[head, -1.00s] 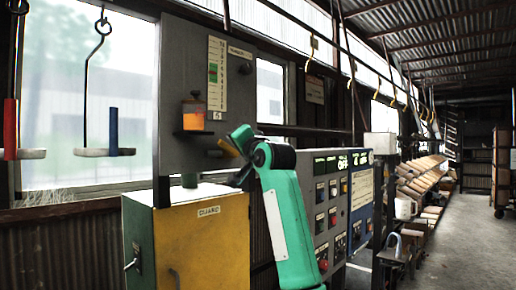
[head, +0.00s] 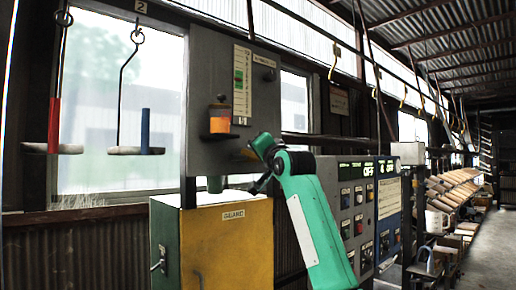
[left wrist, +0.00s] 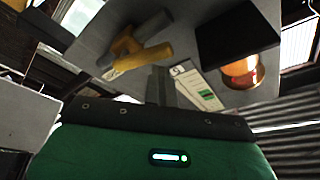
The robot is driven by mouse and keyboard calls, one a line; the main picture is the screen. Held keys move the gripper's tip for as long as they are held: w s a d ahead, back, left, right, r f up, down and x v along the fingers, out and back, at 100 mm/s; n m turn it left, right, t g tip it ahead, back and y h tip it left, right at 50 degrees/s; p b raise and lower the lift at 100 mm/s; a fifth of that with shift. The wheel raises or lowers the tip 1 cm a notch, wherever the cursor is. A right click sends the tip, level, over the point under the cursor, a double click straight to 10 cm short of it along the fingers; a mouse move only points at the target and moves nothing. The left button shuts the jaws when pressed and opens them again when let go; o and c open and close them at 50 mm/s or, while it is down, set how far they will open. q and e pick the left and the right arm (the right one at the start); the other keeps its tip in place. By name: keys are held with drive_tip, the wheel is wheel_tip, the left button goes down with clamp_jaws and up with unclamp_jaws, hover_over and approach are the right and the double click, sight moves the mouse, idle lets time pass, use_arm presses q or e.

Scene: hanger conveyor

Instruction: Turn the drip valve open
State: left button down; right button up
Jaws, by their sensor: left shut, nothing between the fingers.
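The drip valve has a yellow lever (left wrist: 140,57) and a grey body (left wrist: 145,30) on the underside of a grey panel in the left wrist view. In the head view only a bit of the yellow lever (head: 248,153) shows beside my wrist. The amber oil cup (head: 220,118) sits on a small black ledge on the panel; its orange glass (left wrist: 243,70) shows at right in the left wrist view. My left gripper (left wrist: 172,85) is shut and empty, a little apart from the lever. In the head view its fingers are hard to make out against the dark background. My right gripper is out of view.
A yellow and green guard box (head: 232,245) stands below the panel. A control cabinet (head: 352,215) with buttons stands right of my arm. Hooks with red and blue rods on discs (head: 137,150) hang at left. An aisle (head: 485,250) is free at right.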

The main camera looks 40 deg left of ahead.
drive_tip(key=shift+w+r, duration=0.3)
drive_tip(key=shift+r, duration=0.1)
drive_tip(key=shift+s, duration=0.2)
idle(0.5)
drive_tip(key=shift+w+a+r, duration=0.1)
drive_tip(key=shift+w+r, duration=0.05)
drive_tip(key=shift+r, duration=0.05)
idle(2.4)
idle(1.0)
